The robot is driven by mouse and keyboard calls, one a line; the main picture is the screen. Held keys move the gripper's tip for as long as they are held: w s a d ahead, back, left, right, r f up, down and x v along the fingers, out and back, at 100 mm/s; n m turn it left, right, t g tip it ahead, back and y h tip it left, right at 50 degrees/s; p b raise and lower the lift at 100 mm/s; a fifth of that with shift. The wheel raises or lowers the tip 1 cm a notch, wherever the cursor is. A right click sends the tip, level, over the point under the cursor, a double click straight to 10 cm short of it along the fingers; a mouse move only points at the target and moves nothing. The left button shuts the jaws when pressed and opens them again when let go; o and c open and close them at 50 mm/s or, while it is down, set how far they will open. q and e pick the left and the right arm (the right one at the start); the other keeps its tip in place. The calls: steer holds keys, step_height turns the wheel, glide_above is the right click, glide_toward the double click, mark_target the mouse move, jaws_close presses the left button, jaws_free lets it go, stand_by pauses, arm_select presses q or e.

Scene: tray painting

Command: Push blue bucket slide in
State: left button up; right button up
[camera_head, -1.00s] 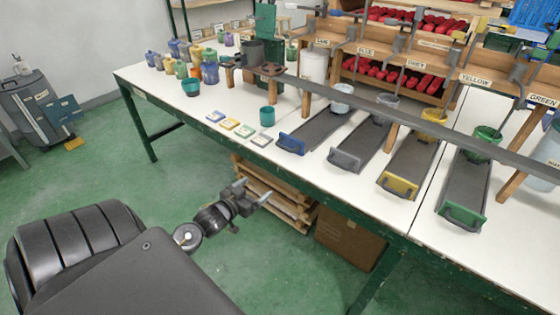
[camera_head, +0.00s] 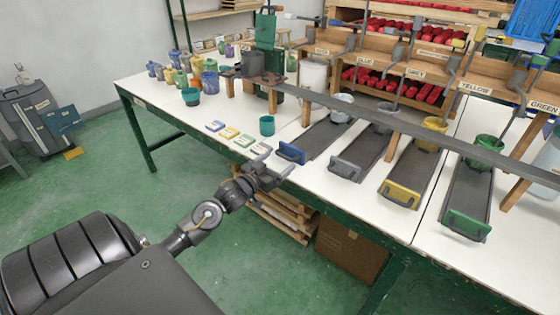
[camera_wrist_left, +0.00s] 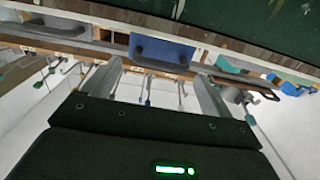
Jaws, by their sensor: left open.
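The blue slide has a blue front plate with a handle (camera_head: 291,153) at the table's front edge, and its dark grey track (camera_head: 322,138) runs back under the rack. A pale blue-grey bucket (camera_head: 341,110) stands at its far end. The slide's blue plate also shows upper centre in the left wrist view (camera_wrist_left: 170,58), with its dark handle. My left gripper (camera_head: 274,161) is open and empty, just in front of and left of the blue plate in the head view. Whether it touches the plate cannot be told. My right gripper is not in view.
Grey (camera_head: 344,167), yellow (camera_head: 400,195) and green (camera_head: 467,225) slides lie to the right. A teal cup (camera_head: 267,125) and several colour cards (camera_head: 229,133) are on the table to the left. A grey bar (camera_head: 400,125) crosses above the slides. Green floor is open in front.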

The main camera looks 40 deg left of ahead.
arm_select(q)
steer(key=shift+w, duration=1.05)
